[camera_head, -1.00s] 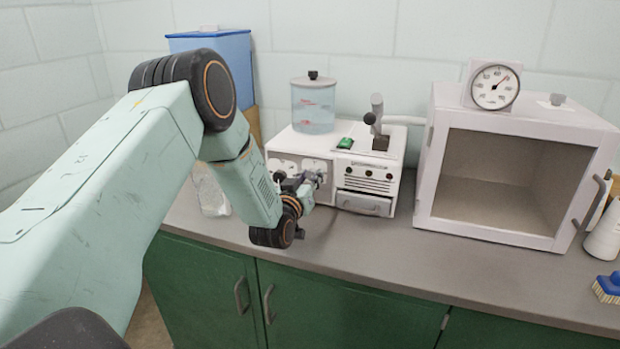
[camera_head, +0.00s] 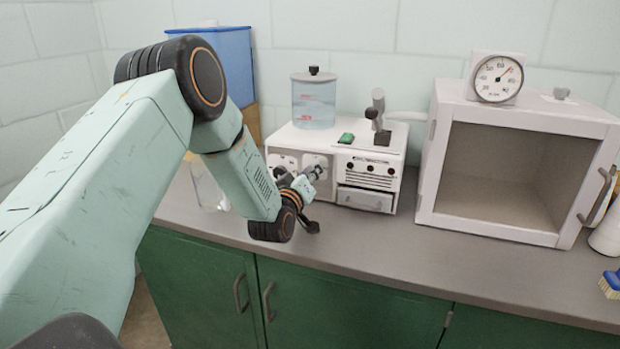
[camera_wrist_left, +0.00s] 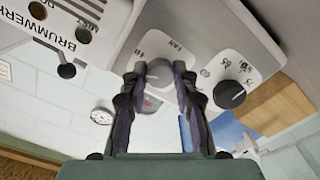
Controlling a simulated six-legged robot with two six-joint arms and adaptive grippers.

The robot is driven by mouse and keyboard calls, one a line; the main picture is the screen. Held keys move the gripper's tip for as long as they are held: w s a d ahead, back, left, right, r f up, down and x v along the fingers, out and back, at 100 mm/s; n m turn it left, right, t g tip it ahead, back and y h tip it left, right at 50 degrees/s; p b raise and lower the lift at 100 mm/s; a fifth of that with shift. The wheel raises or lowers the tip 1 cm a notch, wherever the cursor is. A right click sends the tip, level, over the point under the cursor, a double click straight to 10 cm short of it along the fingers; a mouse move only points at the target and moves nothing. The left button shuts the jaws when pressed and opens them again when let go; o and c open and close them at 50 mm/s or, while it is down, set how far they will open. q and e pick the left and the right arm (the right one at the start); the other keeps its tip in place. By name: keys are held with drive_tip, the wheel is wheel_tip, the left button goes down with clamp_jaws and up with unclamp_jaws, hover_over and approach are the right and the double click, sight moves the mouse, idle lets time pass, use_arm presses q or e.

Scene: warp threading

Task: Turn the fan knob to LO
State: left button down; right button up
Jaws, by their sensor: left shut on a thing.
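The fan knob (camera_wrist_left: 160,76) is grey and sits on a white plate marked "FAN" on the front of a white machine (camera_head: 391,145). In the left wrist view "HI" shows near one side of the plate; I cannot make out "LO" or the pointer. My left gripper (camera_head: 318,172) reaches the machine's front from the left. In the wrist view its two dark fingers (camera_wrist_left: 159,80) are on either side of the fan knob, shut on it. The fingers and knob hide part of the plate. My right gripper is in neither view.
A black knob (camera_wrist_left: 229,94) on a numbered plate is beside the fan knob. An open-fronted white cabinet (camera_head: 428,150) stands right. The counter front (camera_head: 390,240) is clear.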

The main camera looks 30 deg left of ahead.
use_arm(q)
drive_tip(key=shift+n+b, duration=4.1)
drive_tip(key=shift+n, duration=2.4)
drive_tip(key=shift+r, duration=0.1)
drive_tip(key=c, duration=1)
unclamp_jaws()
drive_tip(key=shift+c, duration=0.2)
drive_tip(key=shift+s, duration=0.1)
drive_tip(key=v, duration=1.1)
drive_tip(key=shift+s+d, duration=0.2)
drive_tip(key=shift+s, duration=0.15)
